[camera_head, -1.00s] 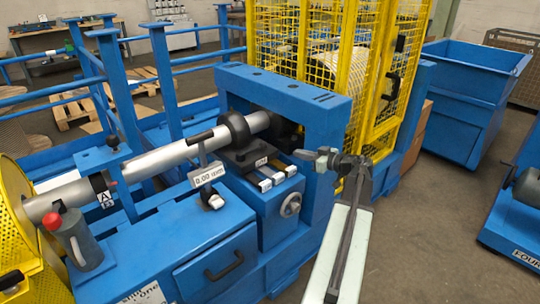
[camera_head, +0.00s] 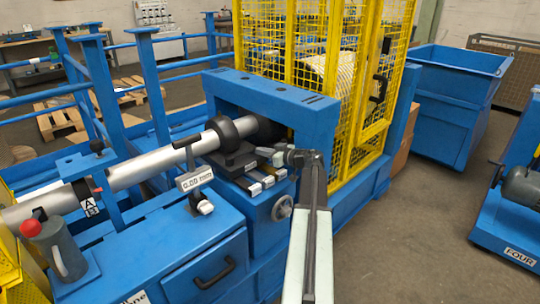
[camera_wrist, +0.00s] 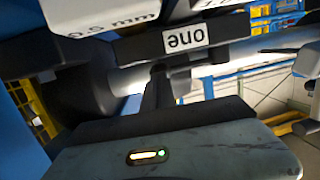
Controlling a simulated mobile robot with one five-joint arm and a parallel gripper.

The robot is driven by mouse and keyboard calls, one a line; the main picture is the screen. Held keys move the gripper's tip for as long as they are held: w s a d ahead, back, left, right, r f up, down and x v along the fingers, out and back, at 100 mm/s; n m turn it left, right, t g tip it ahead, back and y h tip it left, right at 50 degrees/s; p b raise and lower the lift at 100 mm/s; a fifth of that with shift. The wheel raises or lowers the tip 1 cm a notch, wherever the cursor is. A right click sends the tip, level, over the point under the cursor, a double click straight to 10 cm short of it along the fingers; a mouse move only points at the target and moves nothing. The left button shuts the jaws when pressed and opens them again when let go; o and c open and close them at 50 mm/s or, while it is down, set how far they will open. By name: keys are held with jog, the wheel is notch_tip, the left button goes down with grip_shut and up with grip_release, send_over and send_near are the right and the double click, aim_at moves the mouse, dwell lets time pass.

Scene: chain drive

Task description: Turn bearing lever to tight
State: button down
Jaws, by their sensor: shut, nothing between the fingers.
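The bearing (camera_head: 229,131) is a dark ring around a grey shaft (camera_head: 160,165), on a black block (camera_head: 233,160) under the blue frame. My gripper (camera_head: 265,153) is shut and empty, at the right side of this block. In the wrist view my gripper's dark fingers (camera_wrist: 160,88) point at a black bar (camera_wrist: 135,48) with an upside-down label "one" (camera_wrist: 186,38). I cannot tell whether they touch it. I cannot make out the bearing lever for certain; my gripper and the block may hide it.
White-ended shims (camera_head: 255,188) lie in front of the block; one reads "0.5 mm" in the wrist view (camera_wrist: 110,18). A "0.00 mm" display (camera_head: 195,179) stands left. A round knob (camera_head: 282,208) is below. The blue frame (camera_head: 268,92) arches over the bearing. A yellow cage (camera_head: 340,90) stands behind.

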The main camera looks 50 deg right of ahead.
jog(key=shift+w, duration=0.15)
jog(key=shift+w+d, duration=0.15)
jog(key=shift+w, duration=0.7)
jog(key=shift+r, duration=0.1)
jog(key=shift+s+r, duration=0.1)
jog(key=shift+s, duration=0.2)
jog(key=s+d+r+p, duration=0.2)
jog(key=s, duration=1.1)
jog(key=shift+s+r+p, duration=0.15)
jog(key=shift+s+p, duration=0.2)
jog(key=shift+d, duration=0.1)
